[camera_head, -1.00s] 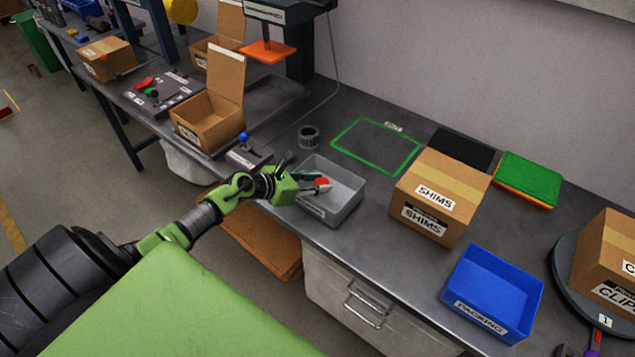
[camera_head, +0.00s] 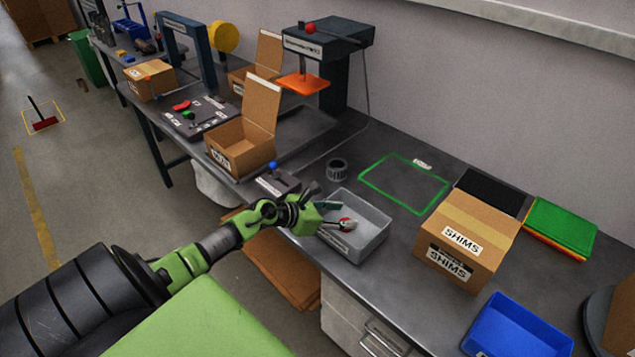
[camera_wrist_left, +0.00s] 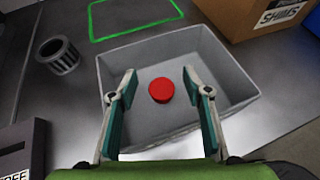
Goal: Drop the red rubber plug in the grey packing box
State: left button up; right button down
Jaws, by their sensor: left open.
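The red rubber plug (camera_wrist_left: 161,90) is a small red disc in the left wrist view, seen between my open fingers and against the floor of the grey packing box (camera_wrist_left: 226,61). In the head view the plug (camera_head: 346,221) shows only as a bit of red by the fingertips, over the grey box (camera_head: 372,238). My left gripper (camera_head: 338,216) is open above the box; it also shows in the left wrist view (camera_wrist_left: 160,88), with a finger on each side of the plug and apart from it. Whether the plug touches the box floor is unclear. My right gripper is not in view.
A cardboard box marked SHIMS (camera_head: 470,225) stands right of the grey box. A blue bin (camera_head: 515,325) is at the front right. The green-outlined area (camera_head: 405,183) is bare.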

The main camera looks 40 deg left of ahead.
pick_arm(q)
jog(key=b+v, duration=0.1)
jog(key=v, duration=1)
